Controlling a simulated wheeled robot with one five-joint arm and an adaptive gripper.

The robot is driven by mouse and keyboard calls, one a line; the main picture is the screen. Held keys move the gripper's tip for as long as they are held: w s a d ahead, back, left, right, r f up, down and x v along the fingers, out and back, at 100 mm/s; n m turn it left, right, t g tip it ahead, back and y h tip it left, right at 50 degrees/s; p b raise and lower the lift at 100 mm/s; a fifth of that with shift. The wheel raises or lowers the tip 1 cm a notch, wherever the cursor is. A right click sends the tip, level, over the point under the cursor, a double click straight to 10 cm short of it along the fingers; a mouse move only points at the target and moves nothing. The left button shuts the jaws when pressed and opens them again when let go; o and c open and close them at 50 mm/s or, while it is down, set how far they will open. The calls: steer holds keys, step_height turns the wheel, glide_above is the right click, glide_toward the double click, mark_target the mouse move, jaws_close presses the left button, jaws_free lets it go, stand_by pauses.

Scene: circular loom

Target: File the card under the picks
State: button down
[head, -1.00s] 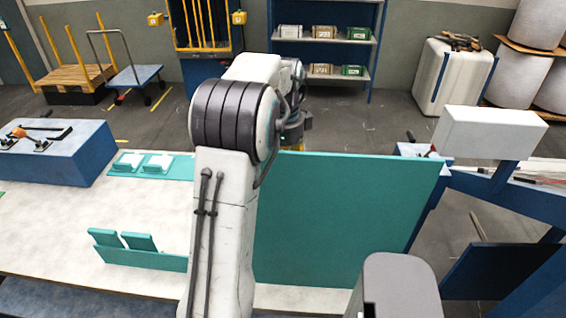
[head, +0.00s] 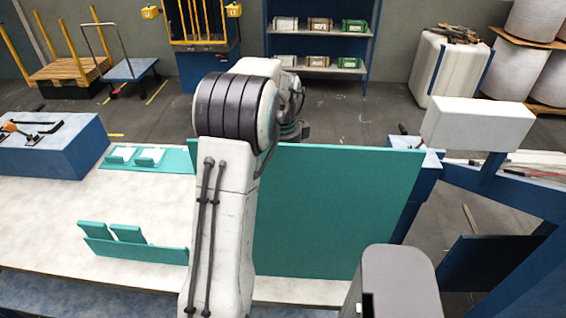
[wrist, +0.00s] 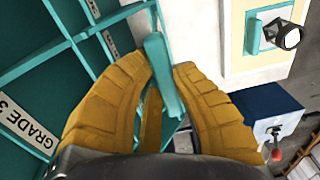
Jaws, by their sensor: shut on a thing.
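In the wrist view my gripper (wrist: 160,75) has its yellow fingers closed on a narrow teal slab (wrist: 163,78), which looks like the card seen nearly edge-on. Its face is not readable. To the left is a teal rack (wrist: 62,40) with compartments and white labels; one label (wrist: 27,130) reads "GRADE 3". No label naming picks is readable. In the head view the arm reaches over a tall teal panel (head: 335,215), which hides the gripper, the card and the rack's compartments.
A low teal holder (head: 135,252) with two upright tabs stands on the pale table (head: 60,220). A teal tray (head: 170,162) and blue block (head: 50,150) lie behind. A white box (head: 478,123) on a blue frame is at right. A yellow panel (wrist: 236,40) shows in the wrist view.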

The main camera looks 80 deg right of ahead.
mark_target(283, 192)
step_height(283, 192, down, 3)
steer(key=shift+r+b, duration=0.2)
steer(key=shift+b, duration=0.75)
steer(key=shift+r, duration=0.25)
steer(key=shift+p, duration=0.3)
steer(key=shift+p, duration=0.55)
steer(key=shift+f+b, duration=0.9)
steer(key=shift+f, duration=0.4)
steer(key=shift+f+b, duration=1.65)
steer(key=shift+f, duration=0.55)
steer(key=c, duration=1.1)
jaws_free()
steer(key=shift+r, duration=0.15)
steer(key=shift+c, duration=0.2)
steer(key=shift+r, duration=0.1)
step_height(283, 192, up, 12)
steer(key=shift+f, duration=0.1)
